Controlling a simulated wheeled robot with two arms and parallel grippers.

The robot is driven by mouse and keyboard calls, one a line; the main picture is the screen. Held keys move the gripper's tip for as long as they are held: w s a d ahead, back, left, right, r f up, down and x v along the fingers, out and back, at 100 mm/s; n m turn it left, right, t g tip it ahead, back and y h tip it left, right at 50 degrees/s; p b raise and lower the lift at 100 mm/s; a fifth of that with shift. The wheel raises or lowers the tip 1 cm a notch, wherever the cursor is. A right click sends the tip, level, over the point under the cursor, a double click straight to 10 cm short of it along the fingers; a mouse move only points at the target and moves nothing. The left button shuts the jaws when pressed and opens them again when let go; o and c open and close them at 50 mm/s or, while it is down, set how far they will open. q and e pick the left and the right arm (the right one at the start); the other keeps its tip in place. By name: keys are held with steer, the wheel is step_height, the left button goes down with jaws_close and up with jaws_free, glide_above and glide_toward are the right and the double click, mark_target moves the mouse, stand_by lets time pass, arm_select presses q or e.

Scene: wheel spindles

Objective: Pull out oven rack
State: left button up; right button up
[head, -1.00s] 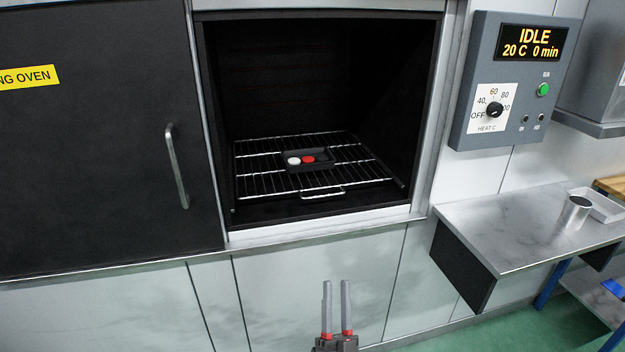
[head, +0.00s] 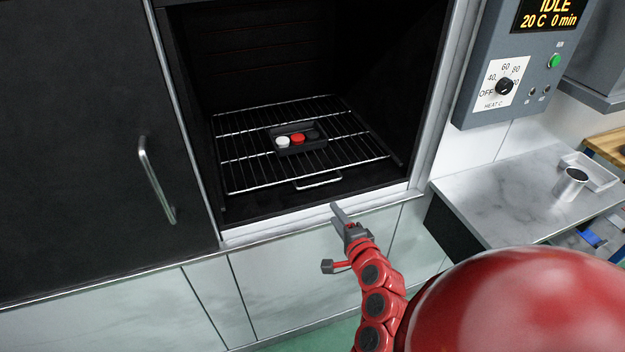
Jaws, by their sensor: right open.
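The wire oven rack (head: 245,172) lies inside the open oven. Its front handle loop (head: 318,182) faces me near the oven's front sill. A small dark tray (head: 277,150) sits on the rack and holds a white round piece (head: 282,141), a red one (head: 298,138) and a dark one. My right gripper (head: 338,212) is in front of the sill, below and a little right of the handle. It is open, seen nearly edge-on, apart from the rack and empty. My left gripper is out of view.
The oven door (head: 95,130) with its bar handle (head: 156,180) stands slid to the left. A control box (head: 520,70) reading IDLE hangs at the right. A grey shelf (head: 500,190) with a metal cup (head: 570,184) juts out below it.

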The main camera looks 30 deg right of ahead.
mark_target(314, 184)
steer(key=p+x, duration=0.3)
steer(key=x, duration=1.2)
steer(key=shift+w+r, duration=0.1)
steer(key=shift+w, duration=0.15)
steer(key=shift+w+d+f, duration=0.2)
steer(key=shift+w+f, duration=0.1)
steer(key=shift+w, duration=0.2)
jaws_close()
stand_by(0.5)
